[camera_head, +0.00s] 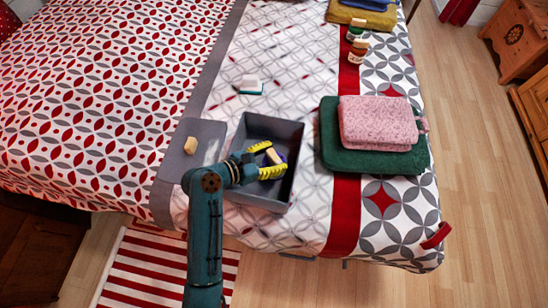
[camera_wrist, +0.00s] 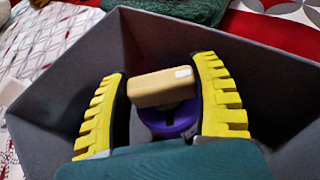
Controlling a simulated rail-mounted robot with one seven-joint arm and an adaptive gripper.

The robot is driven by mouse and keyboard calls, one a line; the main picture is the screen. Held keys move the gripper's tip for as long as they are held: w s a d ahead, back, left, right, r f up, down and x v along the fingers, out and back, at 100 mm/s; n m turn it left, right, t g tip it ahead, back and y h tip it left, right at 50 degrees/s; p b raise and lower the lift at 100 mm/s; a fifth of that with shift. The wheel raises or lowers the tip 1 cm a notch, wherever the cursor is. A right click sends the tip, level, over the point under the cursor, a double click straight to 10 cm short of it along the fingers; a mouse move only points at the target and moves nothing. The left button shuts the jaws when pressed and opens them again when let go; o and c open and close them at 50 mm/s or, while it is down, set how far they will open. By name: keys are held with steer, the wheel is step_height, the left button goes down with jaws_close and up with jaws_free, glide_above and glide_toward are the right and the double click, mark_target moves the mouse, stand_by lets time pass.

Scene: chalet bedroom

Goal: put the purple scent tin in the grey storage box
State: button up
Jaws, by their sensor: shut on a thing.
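The purple scent tin (camera_wrist: 168,122) has a pale wooden block (camera_wrist: 163,88) on top. My gripper (camera_wrist: 162,80) is shut on this block, with a yellow ribbed finger on each side. The tin is inside the walls of the grey storage box (camera_wrist: 60,110); I cannot tell whether it touches the floor. In the head view, my gripper (camera_head: 266,160) reaches into the open grey box (camera_head: 272,126) from the left, and the wooden block and a little of the purple tin (camera_head: 281,158) show. My fingers hide the rest.
A grey flat panel with a wooden block (camera_head: 190,145) lies left of the box. A pink folded towel (camera_head: 376,122) on a green one (camera_head: 345,162) lies to the right. A white-topped item (camera_head: 250,84) and two jars (camera_head: 356,50) stand farther back.

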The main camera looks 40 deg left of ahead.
steer(key=shift+w+r, duration=0.1)
steer(key=shift+r, duration=0.1)
steer(key=shift+f, duration=0.15)
steer(key=o, duration=1.3)
steer(key=shift+c, duration=0.2)
steer(key=p+v, duration=0.3)
steer(key=v, duration=0.9)
